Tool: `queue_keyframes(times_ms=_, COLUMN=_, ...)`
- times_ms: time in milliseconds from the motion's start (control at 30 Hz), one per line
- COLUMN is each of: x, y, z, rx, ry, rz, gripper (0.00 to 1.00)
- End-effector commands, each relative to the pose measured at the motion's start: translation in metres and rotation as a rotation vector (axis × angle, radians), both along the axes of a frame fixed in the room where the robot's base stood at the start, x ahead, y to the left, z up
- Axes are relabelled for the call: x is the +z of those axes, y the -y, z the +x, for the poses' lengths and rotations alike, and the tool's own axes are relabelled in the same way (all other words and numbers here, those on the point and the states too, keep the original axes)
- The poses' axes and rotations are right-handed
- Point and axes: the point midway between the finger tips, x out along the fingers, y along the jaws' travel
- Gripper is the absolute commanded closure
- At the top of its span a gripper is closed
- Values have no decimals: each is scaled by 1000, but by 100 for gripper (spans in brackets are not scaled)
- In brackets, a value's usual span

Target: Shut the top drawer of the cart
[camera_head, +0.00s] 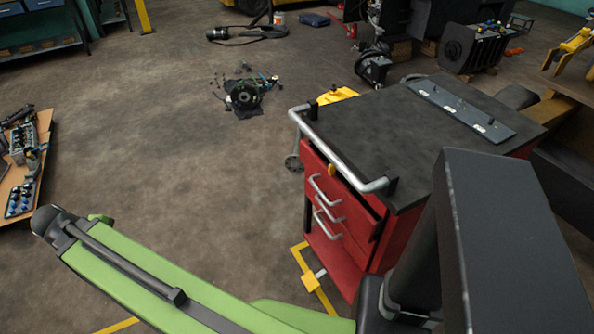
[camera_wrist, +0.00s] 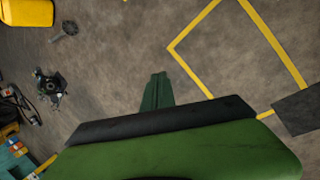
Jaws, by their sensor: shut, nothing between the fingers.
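The red cart (camera_head: 405,235) with a black top stands right of centre in the head view. Its top drawer (camera_head: 345,193) stands out from the cart body, with a dark gap behind its front at the right. The drawer's silver handle (camera_head: 323,190) faces left, with other silver handles just below it. My gripper (camera_wrist: 157,78) shows in the wrist view as narrow dark green fingers, shut and empty, above bare floor. I cannot make out its fingers in the head view. The cart is not clearly visible in the wrist view, so their exact distance cannot be told.
A silver push bar (camera_head: 340,150) runs along the cart's top above the drawers. Yellow floor lines (camera_head: 312,282) lie by the cart's foot. A board with parts (camera_head: 28,160) lies at the far left.

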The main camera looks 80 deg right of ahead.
Motion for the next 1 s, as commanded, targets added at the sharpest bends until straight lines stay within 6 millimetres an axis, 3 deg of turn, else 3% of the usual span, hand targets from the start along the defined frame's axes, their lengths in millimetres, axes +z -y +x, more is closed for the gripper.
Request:
queue_keyframes(times_ms=33, x=-47, y=67, z=-17, rx=31, ry=-80, rz=-108, gripper=100)
queue_keyframes(times_ms=100, x=-58, y=154, z=-55, rx=96, ry=-254, rz=-259, gripper=100)
queue_keyframes(times_ms=200, x=-59, y=257, z=-122, rx=160, ry=-564, rz=-404, gripper=100)
queue_keyframes(times_ms=300, x=-47, y=325, z=-189, rx=191, ry=-882, rz=-456, gripper=100)
queue_keyframes(times_ms=333, x=-42, y=339, z=-206, rx=195, ry=-969, rz=-456, gripper=100)
queue_keyframes(times_ms=400, x=-30, y=363, z=-239, rx=199, ry=-1141, rz=-441, gripper=100)
queue_keyframes(times_ms=500, x=-15, y=380, z=-269, rx=198, ry=-1304, rz=-408, gripper=100)
queue_keyframes(times_ms=600, x=-5, y=386, z=-281, rx=199, ry=-1375, rz=-388, gripper=100)
queue_keyframes(times_ms=833, x=0, y=392, z=-288, rx=200, ry=-1386, rz=-387, gripper=100)
queue_keyframes(times_ms=1000, x=-1, y=413, z=-311, rx=198, ry=-1384, rz=-385, gripper=100)
